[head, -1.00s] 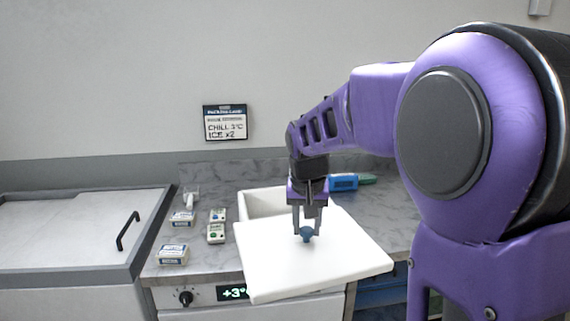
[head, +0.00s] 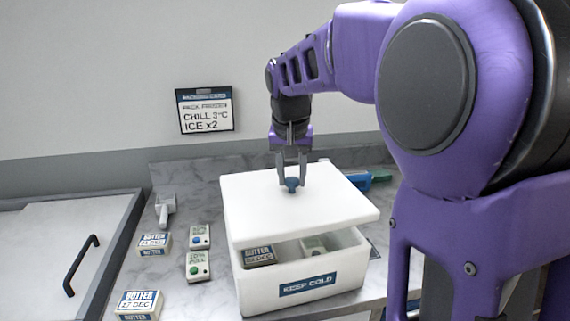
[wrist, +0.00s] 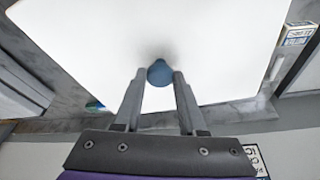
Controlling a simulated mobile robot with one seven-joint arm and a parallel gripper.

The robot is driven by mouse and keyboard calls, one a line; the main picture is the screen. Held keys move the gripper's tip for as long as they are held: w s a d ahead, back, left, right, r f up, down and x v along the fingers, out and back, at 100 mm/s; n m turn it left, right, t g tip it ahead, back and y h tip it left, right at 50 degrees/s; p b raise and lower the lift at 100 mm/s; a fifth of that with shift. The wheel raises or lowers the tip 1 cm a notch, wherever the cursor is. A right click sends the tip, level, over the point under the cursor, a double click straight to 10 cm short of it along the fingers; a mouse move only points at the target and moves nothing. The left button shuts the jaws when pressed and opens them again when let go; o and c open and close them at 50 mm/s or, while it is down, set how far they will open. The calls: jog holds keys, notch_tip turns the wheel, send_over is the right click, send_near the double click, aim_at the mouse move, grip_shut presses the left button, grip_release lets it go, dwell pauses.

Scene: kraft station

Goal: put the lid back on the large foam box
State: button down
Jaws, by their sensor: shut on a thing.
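The large white foam box (head: 345,281) stands on the counter with a "KEEP COLD" label on its front. Its white lid (head: 330,212) is held above it, roughly over the opening and tilted, with a gap at the front. My gripper (head: 291,184) is shut on the lid's blue knob (head: 292,186). The knob also shows between the fingers in the wrist view (wrist: 160,73), with the lid spread beneath it. Through the gap I see a butter pack (head: 258,256) and a pale pack (head: 314,246) inside the box. The back rim is hidden by the lid.
A blue and green object (head: 370,179) lies behind the box at right.

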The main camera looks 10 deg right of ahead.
aim_at(291, 194)
jog(key=shift+w+f, duration=0.1)
jog(key=shift+w, duration=0.05)
jog(key=shift+f+b, duration=0.45)
jog(key=shift+b, duration=0.1)
notch_tip(291, 194, down, 5)
jog(key=b, duration=0.3)
jog(key=shift+r+b, duration=0.2)
jog(key=shift+b, duration=0.1)
jog(key=shift+f, duration=0.35)
jog(key=shift+f, duration=0.1)
dwell(1.7)
grip_release()
dwell(0.5)
